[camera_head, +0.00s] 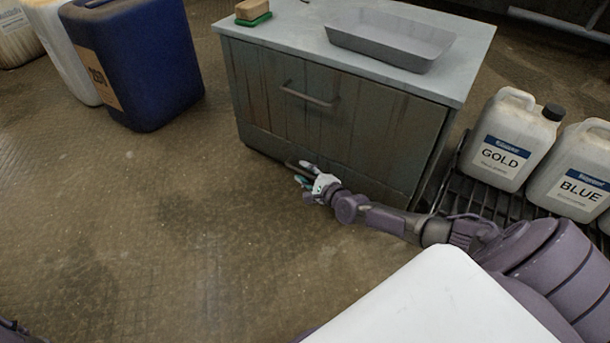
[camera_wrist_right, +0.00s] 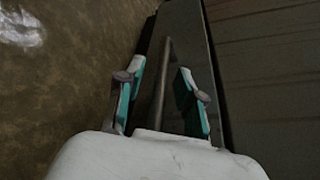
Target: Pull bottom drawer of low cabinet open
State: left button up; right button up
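The low grey-green cabinet (camera_head: 330,125) stands at the centre of the head view. Its bottom drawer front (camera_head: 268,143) is a low strip near the floor and looks closed. My right gripper (camera_head: 292,168) is low in front of this strip. In the right wrist view, the drawer's bar handle (camera_wrist_right: 161,85) runs between the two teal-lined fingers of the right gripper (camera_wrist_right: 162,92). The fingers are apart, with a gap to the bar on each side. In the head view the gripper hides most of this handle. My left gripper is out of view.
The upper front has its own bar handle (camera_head: 308,95). A grey tray (camera_head: 388,52) and a sponge on a green base (camera_head: 252,12) are on top. White jugs (camera_head: 508,140) stand on a rack at right. A blue container (camera_head: 140,60) stands left. The floor ahead is clear.

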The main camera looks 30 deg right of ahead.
grip_shut()
dwell(0.3)
